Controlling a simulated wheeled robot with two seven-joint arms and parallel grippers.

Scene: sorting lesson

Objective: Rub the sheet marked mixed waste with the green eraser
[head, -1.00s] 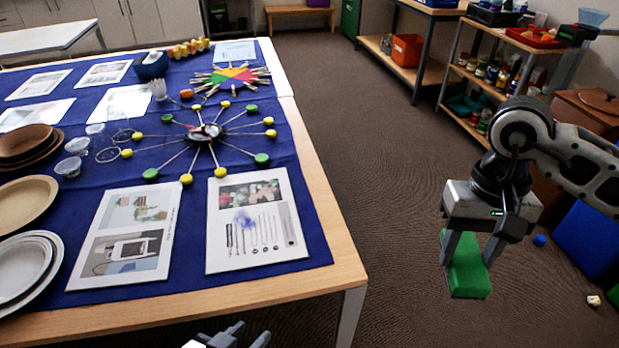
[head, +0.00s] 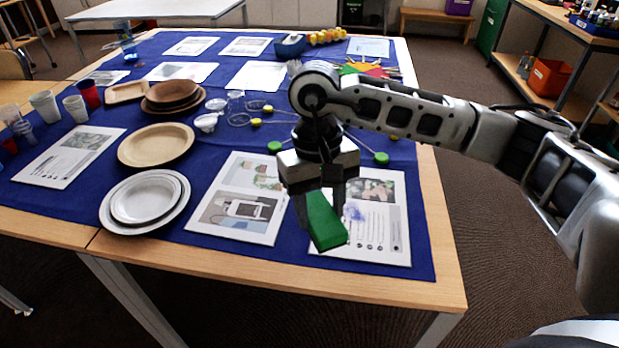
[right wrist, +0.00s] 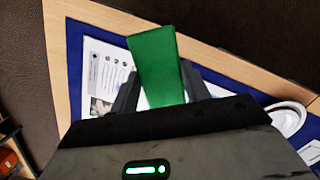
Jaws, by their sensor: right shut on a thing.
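My right gripper (head: 324,214) is shut on the green eraser (head: 325,226), a long block hanging down between its fingers. The eraser also shows in the right wrist view (right wrist: 157,62). It appears held above the table, over the left part of a white sheet (head: 392,242) with a dark photo, a row of small drawings and a blue smudge. The printed words are too small to read. The gripper and eraser hide part of this sheet, and its smudge lies just right of the eraser. It shows partly in the right wrist view (right wrist: 110,72). My left gripper is out of view.
Another picture sheet (head: 236,212) lies just left, with stacked plates (head: 112,212) beyond it. A wheel of sticks with green and yellow ends is partly hidden behind my right arm. Bare blue cloth (head: 420,262) and the table's wooden edge (head: 447,262) lie to the right.

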